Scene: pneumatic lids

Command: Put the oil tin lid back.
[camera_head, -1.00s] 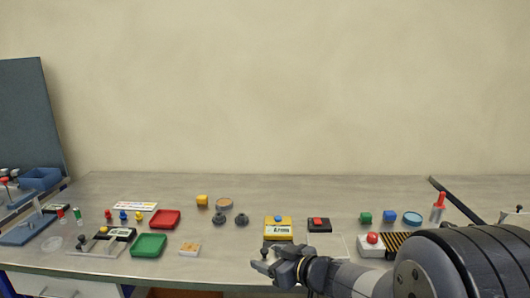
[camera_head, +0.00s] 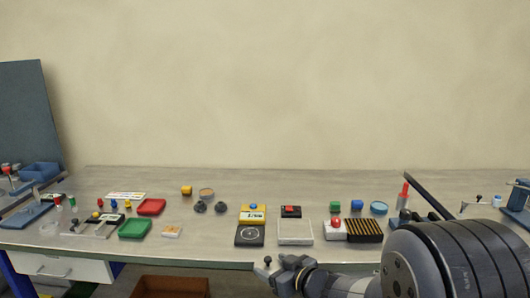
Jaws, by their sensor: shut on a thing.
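My gripper (camera_head: 267,265) is low in the picture, in front of the table's front edge, with my arm reaching in from the right. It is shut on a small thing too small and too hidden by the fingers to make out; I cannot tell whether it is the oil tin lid. I cannot name the oil tin with certainty. A round, blue-rimmed dish or tin (camera_head: 379,208) stands right of centre. A round tan-topped piece (camera_head: 206,194) stands left of centre. A slim red-tipped bottle (camera_head: 404,195) stands upright at the right, partly hidden by my arm.
A black plate with a ring (camera_head: 249,236), a clear tray (camera_head: 295,232) and a striped black block (camera_head: 365,231) line the front of the table. Red (camera_head: 152,206) and green (camera_head: 134,228) trays sit left. Bare table lies behind and between the left and middle items.

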